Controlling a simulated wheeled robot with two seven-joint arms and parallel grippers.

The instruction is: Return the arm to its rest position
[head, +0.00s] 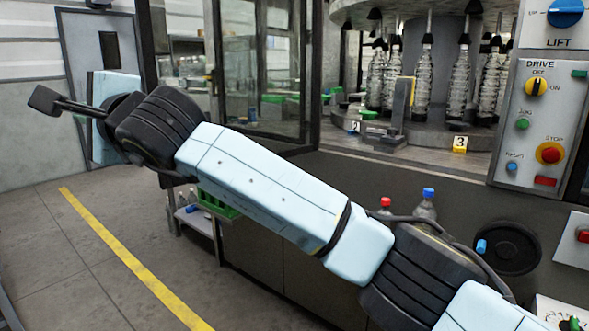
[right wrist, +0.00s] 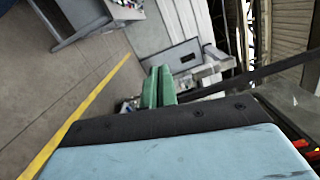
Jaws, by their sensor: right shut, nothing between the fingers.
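My right arm (head: 265,190) comes in from the lower right in the head view. It stretches up and left across the front of the machine, with light-blue links and black ribbed joints. Its wrist end is at the upper left, where a dark block on a thin bar sticks out. In the right wrist view my right gripper (right wrist: 159,74) shows as two green fingers side by side, shut with nothing between them. My left gripper is in neither view.
The labelling machine holds several clear bottles (head: 423,85). A control panel (head: 521,130) with knobs is at the right. Two capped bottles (head: 425,210) stand behind my arm. A low shelf (head: 200,222) is beneath it. Open floor with a yellow line (head: 130,255) lies at left.

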